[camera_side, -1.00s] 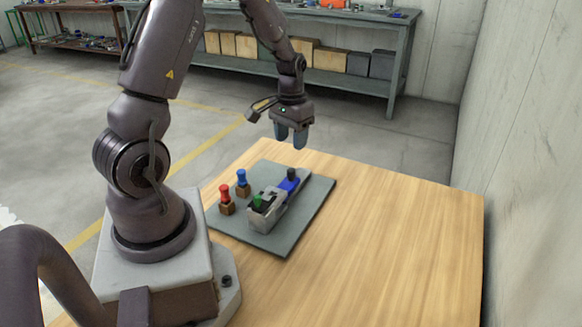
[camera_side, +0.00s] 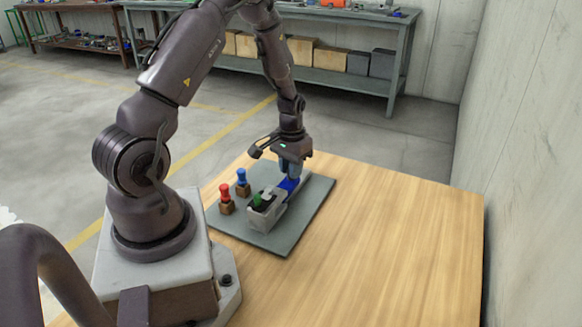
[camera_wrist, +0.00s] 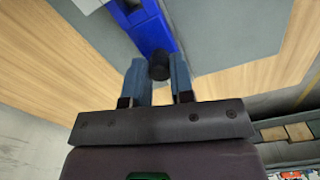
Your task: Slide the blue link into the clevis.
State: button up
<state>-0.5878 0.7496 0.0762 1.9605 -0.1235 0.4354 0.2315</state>
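The blue link (camera_side: 289,186) lies on the far end of the grey plate, at the far end of the grey clevis body (camera_side: 267,217). It also shows in the wrist view (camera_wrist: 151,32), carrying a black knob (camera_wrist: 159,67). My gripper (camera_side: 290,172) is down over this knob. In the wrist view my fingertips (camera_wrist: 159,64) stand on either side of the knob. Whether they press on it cannot be told. My gripper hides the knob in the side view.
A red peg (camera_side: 225,194) and a blue peg (camera_side: 242,178) stand in brown blocks on the plate's left side. The grey plate (camera_side: 285,236) lies on a wooden table (camera_side: 390,240), clear to the right. A wall rises beyond the right edge.

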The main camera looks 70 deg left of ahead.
aim_at(284, 188)
grip_shut()
jog(key=shift+s+d, duration=1.45)
jog(key=o, duration=0.6)
grip_release()
jog(key=shift+r, duration=0.3)
notch_tip(284, 188, up, 12)
jog(key=shift+r, duration=0.25)
